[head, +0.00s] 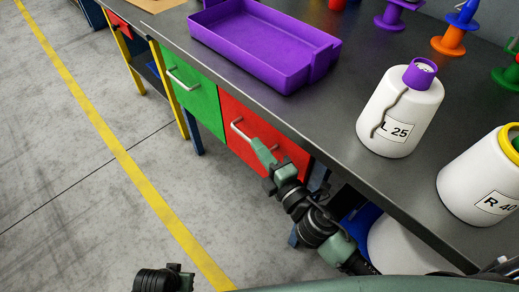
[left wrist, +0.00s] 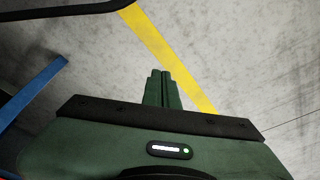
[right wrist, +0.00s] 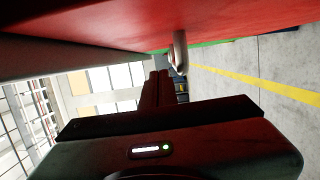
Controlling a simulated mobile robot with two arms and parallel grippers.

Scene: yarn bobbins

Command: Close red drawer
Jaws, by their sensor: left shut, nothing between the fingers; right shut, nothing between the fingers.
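The red drawer (head: 285,150) sits under the table's front edge, right of a green drawer. Its front looks nearly level with the green one; I cannot tell if a small gap stays. It has a pale bar handle (head: 238,130). My right gripper (head: 256,142) is shut and empty, its tips close to the drawer front, beside the handle's lower end. In the right wrist view, the red front (right wrist: 240,18) fills the top and the handle (right wrist: 180,52) is just right of the shut fingers (right wrist: 156,80). My left gripper (left wrist: 160,80) is shut and empty over the floor.
The green drawer (head: 195,90) is left of the red one. Open concrete floor with a yellow line (head: 112,142) lies in front of the table.

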